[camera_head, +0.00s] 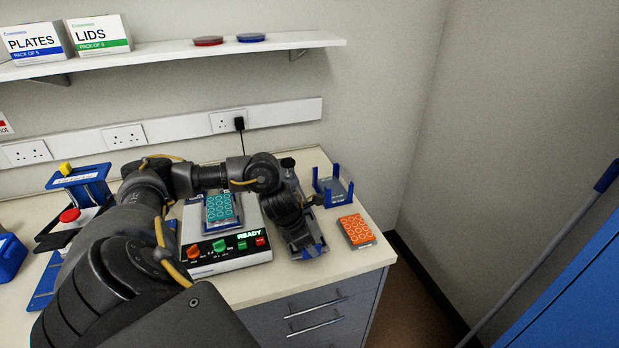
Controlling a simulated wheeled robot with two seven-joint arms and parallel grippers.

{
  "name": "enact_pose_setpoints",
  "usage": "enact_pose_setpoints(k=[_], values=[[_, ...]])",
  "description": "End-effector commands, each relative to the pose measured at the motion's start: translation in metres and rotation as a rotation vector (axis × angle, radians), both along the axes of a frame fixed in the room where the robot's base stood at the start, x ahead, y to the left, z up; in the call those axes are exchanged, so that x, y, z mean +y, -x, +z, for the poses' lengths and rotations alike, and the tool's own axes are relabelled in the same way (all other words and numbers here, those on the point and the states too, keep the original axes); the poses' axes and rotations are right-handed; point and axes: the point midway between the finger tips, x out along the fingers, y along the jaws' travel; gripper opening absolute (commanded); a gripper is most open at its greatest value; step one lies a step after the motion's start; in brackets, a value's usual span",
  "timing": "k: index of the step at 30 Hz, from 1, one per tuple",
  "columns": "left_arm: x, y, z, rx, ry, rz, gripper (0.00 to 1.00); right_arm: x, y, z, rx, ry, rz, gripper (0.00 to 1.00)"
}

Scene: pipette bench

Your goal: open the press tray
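My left arm reaches across the bench. I cannot tell whether the tray is in or out. My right gripper is not in view.
Left of the gripper, a white machine (230,262) reads READY and bears a teal well plate (219,208). An orange plate (356,230) and a blue-posted holder (333,188) stand to the right. A blue stand (80,177) is at the left. A shelf (180,48) hangs above.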

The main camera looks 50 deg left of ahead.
Motion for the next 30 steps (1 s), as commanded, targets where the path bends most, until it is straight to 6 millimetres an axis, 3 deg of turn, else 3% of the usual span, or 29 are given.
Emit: enact_pose_setpoints(k=[9, 21, 30], values=[[0.002, 0.002, 0.006, -0.003, -0.001, -0.001, 0.31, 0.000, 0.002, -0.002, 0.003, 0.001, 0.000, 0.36], [0.014, 0.027, 0.074, -0.004, -0.002, -0.002, 0.31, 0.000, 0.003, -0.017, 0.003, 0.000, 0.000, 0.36], [0.018, 0.037, 0.099, -0.001, -0.001, -0.001, 0.31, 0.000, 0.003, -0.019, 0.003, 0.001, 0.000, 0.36]])
